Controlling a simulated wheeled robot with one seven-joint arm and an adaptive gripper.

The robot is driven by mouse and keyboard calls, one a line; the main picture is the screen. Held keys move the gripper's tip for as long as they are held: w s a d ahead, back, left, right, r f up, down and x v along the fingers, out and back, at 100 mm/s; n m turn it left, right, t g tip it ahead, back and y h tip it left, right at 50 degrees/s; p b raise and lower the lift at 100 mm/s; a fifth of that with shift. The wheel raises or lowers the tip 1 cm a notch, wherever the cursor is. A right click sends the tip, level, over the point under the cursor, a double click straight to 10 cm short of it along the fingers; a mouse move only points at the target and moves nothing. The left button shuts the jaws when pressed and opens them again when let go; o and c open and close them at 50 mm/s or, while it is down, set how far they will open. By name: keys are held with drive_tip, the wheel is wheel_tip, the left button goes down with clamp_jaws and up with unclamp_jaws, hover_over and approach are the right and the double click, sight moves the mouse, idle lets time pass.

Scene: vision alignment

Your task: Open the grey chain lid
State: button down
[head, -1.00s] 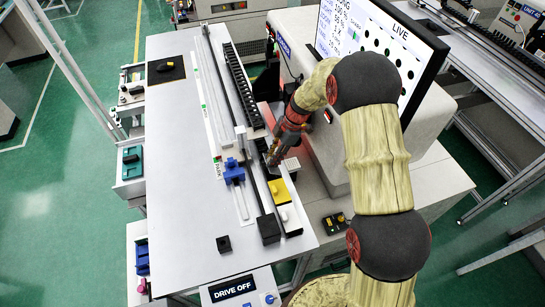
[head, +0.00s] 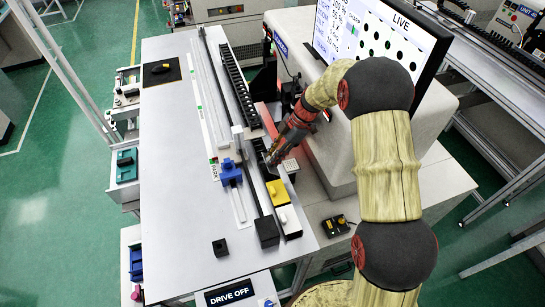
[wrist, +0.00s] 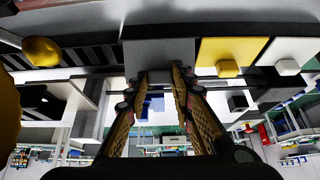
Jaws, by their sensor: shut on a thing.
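The grey chain lid (wrist: 158,52) shows in the wrist view as a flat grey panel, left of the yellow lid (wrist: 232,50). My gripper (wrist: 157,72) is shut on it, with one finger on each side of the grip point; the fingers hide the part they hold. In the head view my gripper (head: 270,162) reaches in from the right, low over the chain row, just beyond the yellow lid (head: 278,191). It covers most of the grey lid there, so I cannot tell how far the lid is raised.
A white lid (head: 288,219) sits nearer than the yellow one. A blue carriage (head: 230,171) stands on the rail to the left. A big pale housing with a monitor (head: 375,45) stands close on the right. The white table left of the rail is mostly clear.

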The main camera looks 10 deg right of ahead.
drive_tip(key=c, duration=1.5)
unclamp_jaws()
drive_tip(key=shift+c, duration=0.2)
drive_tip(key=v, duration=0.7)
drive_tip(key=shift+d+r, duration=0.15)
drive_tip(key=shift+r, duration=0.05)
drive_tip(key=shift+w, duration=0.1)
drive_tip(key=shift+c, duration=0.4)
